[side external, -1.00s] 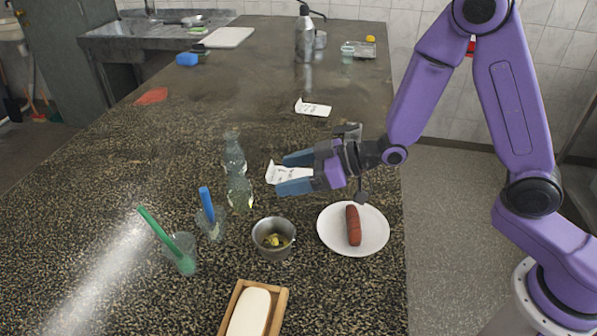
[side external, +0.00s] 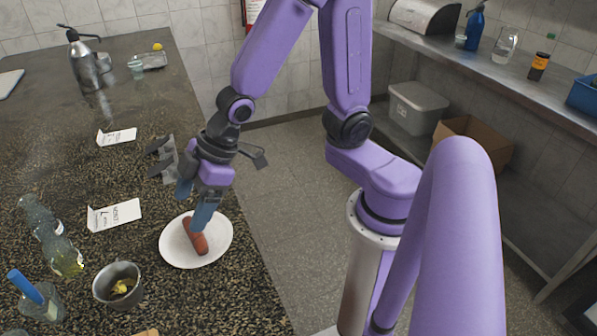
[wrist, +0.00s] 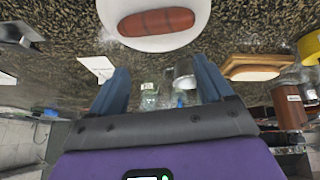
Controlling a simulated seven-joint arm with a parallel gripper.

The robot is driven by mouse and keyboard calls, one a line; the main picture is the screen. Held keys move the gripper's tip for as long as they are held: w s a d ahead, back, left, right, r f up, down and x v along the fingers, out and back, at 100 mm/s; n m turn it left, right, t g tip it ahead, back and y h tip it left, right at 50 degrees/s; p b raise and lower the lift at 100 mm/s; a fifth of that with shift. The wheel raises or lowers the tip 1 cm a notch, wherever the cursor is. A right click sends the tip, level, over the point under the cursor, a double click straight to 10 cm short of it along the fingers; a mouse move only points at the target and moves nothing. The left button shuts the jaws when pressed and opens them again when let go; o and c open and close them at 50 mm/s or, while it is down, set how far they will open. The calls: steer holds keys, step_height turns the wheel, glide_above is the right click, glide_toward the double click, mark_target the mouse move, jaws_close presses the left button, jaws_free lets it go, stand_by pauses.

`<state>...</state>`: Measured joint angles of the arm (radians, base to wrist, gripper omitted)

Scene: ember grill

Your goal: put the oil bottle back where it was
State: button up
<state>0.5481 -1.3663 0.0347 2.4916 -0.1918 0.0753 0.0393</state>
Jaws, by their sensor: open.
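In the wrist view the sausage (wrist: 156,22) lies beyond the open fingers (wrist: 160,65), with nothing visibly held.
A metal bowl (side external: 118,285) and a glass with a blue handle (side external: 42,302) stand near the bottle. Folded white cards stand behind the bowl (side external: 114,215) and farther back (side external: 117,137). A shelf at right holds a blue bottle (side external: 474,27), a clear bottle (side external: 504,47) and a brown jar (side external: 538,67).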

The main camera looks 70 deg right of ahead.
steer(key=s+d+r+g+h, duration=0.1)
steer(key=s+d+g+h, duration=0.1)
steer(key=s+d, duration=0.3)
steer(key=s+d+r+n+g+h, duration=0.1)
steer(key=s+d, duration=0.4)
steer(key=s, duration=0.7)
steer(key=shift+d+r+n+g+h, duration=0.3)
steer(key=shift+r+g+h, duration=0.25)
steer(key=shift+r, duration=0.25)
